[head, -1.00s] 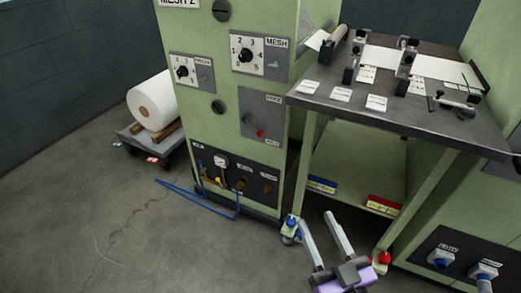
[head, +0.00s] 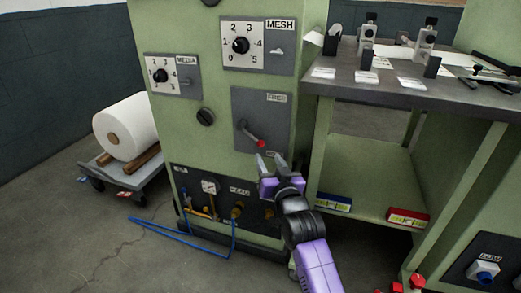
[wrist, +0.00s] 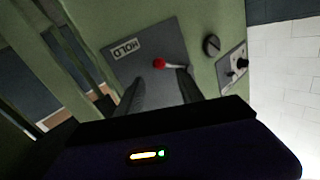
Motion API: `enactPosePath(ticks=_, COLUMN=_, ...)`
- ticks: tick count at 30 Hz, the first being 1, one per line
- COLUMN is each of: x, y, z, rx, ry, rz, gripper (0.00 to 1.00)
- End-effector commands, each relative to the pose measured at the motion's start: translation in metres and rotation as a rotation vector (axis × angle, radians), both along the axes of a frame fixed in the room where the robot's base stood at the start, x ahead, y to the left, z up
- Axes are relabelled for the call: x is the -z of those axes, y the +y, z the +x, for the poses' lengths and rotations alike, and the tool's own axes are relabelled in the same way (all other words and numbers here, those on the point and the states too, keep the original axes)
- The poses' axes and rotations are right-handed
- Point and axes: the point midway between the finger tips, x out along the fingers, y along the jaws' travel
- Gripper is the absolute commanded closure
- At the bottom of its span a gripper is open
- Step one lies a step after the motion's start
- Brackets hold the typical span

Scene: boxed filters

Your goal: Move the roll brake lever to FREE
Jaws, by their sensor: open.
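The roll brake lever (head: 251,134) is a short metal arm with a red knob, mounted on a grey plate (head: 279,118) on the green machine. In the head view it slants down to the right, its knob low on the plate. The plate has a FREE label at its top; the lower label is partly hidden. In the wrist view the lever's red knob (wrist: 159,64) shows near the HOLD label (wrist: 126,48). My gripper (head: 270,160) is open and empty, just below the knob in the head view. In the wrist view its fingers (wrist: 152,92) point toward the plate.
MEDIA (head: 160,76) and MESH (head: 241,45) dials sit above the plate, with a black knob (head: 205,117) to its left. A panel with a gauge and blue hose (head: 180,237) is below. A workbench (head: 400,88) stands close on the right. A white roll (head: 126,126) rests on a cart at left.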

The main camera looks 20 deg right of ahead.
Motion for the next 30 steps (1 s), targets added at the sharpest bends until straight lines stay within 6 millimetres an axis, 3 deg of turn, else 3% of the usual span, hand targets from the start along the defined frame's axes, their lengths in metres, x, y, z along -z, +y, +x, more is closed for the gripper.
enactPosePath(ticks=5, x=0.003, y=-0.001, z=0.010, rx=0.000, ry=0.010, rz=0.008, gripper=0.55)
enactPosePath(ticks=18, x=0.002, y=-0.003, z=0.068, rx=0.000, ry=0.007, rz=0.008, gripper=0.55)
enactPosePath(ticks=30, x=0.000, y=-0.003, z=0.077, rx=0.000, ry=0.008, rz=0.007, gripper=0.55)
